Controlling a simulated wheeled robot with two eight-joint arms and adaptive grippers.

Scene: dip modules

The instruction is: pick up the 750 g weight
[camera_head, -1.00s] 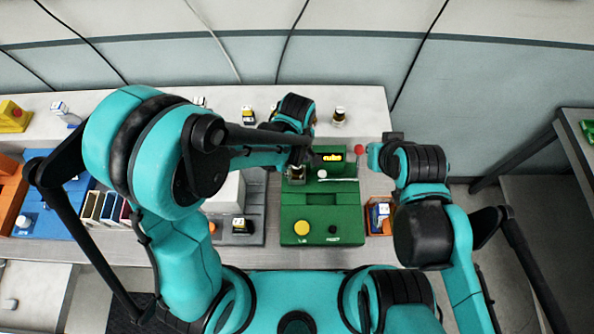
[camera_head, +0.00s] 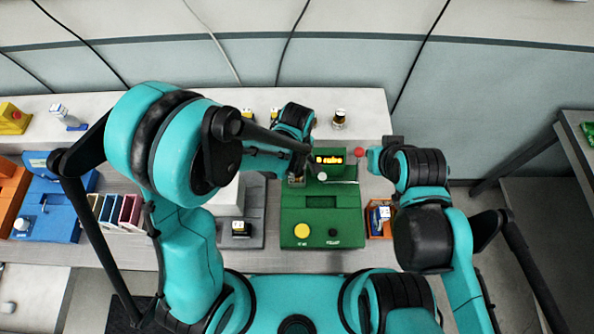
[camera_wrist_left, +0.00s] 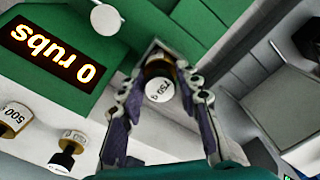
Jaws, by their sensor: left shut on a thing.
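The 750 g weight (camera_wrist_left: 159,88) shows in the left wrist view from its pale end, with "750 g" printed there and a dark body behind. My left gripper (camera_wrist_left: 163,82) is shut on it, with one finger on each side. In the head view this gripper (camera_head: 297,180) is small and partly hidden by my arm, beside the green station (camera_head: 321,200); the weight cannot be made out there. Whether the weight touches the surface below is unclear.
A weight marked 500 (camera_wrist_left: 14,118) and another dark weight (camera_wrist_left: 68,154) stand beside the green station's display (camera_wrist_left: 50,50). Another small weight (camera_head: 339,118) stands at the back of the bench. An orange bin (camera_head: 379,220) and grey station (camera_head: 240,232) flank the green station.

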